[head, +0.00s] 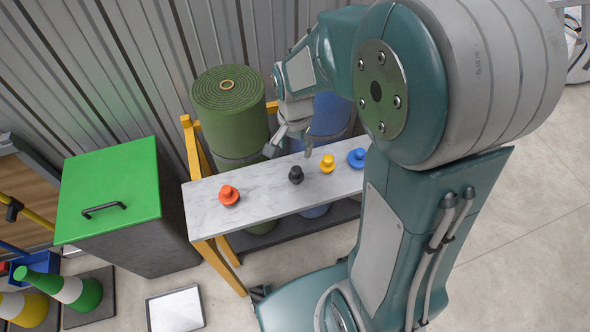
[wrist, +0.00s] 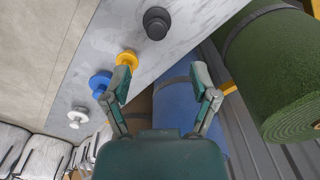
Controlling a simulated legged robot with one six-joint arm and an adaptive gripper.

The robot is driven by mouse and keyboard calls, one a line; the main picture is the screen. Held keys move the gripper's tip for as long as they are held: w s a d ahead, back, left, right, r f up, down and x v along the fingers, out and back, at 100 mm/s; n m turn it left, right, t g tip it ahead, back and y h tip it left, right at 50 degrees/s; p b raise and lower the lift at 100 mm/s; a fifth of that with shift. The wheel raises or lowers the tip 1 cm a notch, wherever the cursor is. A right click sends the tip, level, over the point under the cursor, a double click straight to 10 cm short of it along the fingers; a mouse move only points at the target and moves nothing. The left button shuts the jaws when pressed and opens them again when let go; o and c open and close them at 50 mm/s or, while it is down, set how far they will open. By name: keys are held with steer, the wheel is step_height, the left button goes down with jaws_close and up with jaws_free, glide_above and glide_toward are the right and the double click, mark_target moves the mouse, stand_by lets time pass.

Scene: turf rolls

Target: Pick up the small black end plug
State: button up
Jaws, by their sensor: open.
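The small black end plug (head: 296,175) stands on the grey marble-look shelf top (head: 262,187), between an orange-red plug and a yellow plug. In the wrist view the black plug (wrist: 157,23) is near the top, beyond my fingertips. My gripper (head: 288,146) is above the back edge of the shelf top, behind and slightly left of the black plug. In the wrist view my gripper (wrist: 158,80) has its two fingers spread wide, with nothing between them. It is apart from the plug.
On the shelf top are an orange-red plug (head: 229,195), a yellow plug (head: 328,164) and a blue plug (head: 357,158). A white plug (wrist: 77,117) shows in the wrist view. A green turf roll (head: 228,110) and a blue roll (head: 330,114) stand behind. A green-lidded box (head: 108,190) is at left.

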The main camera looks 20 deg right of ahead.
mark_target(296, 169)
step_height(296, 169, down, 10)
steer(key=shift+s+r, duration=0.15)
jaws_close()
stand_by(0.3)
